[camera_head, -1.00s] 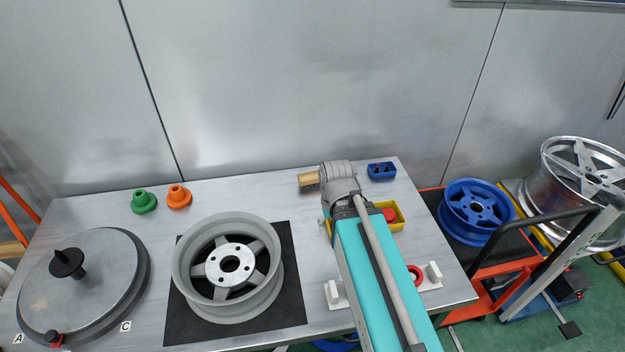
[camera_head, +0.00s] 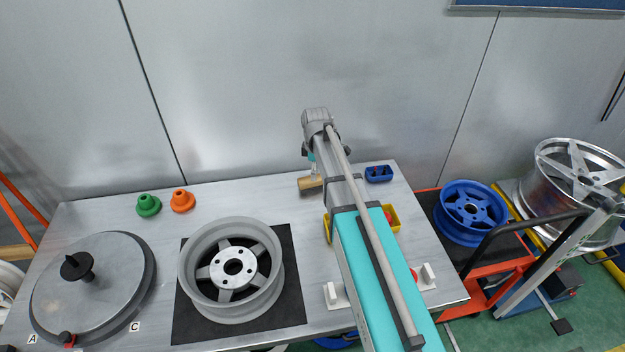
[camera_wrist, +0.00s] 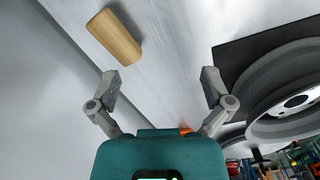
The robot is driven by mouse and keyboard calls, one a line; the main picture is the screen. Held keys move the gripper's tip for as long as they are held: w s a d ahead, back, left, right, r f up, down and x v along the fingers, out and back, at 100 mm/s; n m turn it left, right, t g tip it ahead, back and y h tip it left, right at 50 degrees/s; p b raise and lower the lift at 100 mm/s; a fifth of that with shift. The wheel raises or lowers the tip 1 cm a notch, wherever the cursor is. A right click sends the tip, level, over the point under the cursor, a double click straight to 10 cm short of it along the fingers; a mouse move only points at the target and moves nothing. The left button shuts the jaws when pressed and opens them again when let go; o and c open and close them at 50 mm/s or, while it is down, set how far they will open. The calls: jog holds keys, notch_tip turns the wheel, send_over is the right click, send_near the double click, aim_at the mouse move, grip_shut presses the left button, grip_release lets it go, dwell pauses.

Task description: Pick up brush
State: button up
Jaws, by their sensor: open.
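The brush shows as a tan wooden block (camera_head: 311,183) on the table near its back edge, beside my arm in the head view. In the wrist view the brush (camera_wrist: 115,37) lies at the upper left, and its bristles cannot be made out. My gripper (camera_wrist: 160,80) is open and empty, with its two fingers spread apart. The brush is beyond the fingertips and nearer the left one, not between the fingers. In the head view my arm hides most of the gripper.
A grey wheel (camera_head: 195,295) lies on a black mat (camera_head: 293,312) at mid-table. A yellow bin (camera_head: 393,218) is partly behind my arm, and a blue holder (camera_head: 379,173) stands at the back right. Green (camera_head: 148,205) and orange (camera_head: 182,201) cones stand at the left. The wall (camera_head: 240,90) rises close behind.

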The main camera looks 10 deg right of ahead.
jog(key=w+r+n+p, duration=0.1)
jog(key=w+r+n, duration=0.1)
jog(key=w+n, duration=0.3)
jog(key=w, duration=0.3)
jog(key=shift+n, duration=0.3)
jog(key=shift+s, duration=0.1)
jog(key=b, duration=0.8)
send_over(311, 183)
jog(key=w, duration=0.2)
jog(key=f, duration=0.8)
jog(key=shift+d+f, duration=0.2)
jog(key=shift+f, duration=0.15)
jog(key=shift+f, duration=0.1)
jog(key=shift+w+f+b, duration=0.1)
jog(key=shift+f+b, duration=2.4)
jog(key=shift+b, duration=0.2)
jog(key=c, duration=1.2)
jog(key=shift+r, duration=0.15)
jog(key=shift+c, duration=0.2)
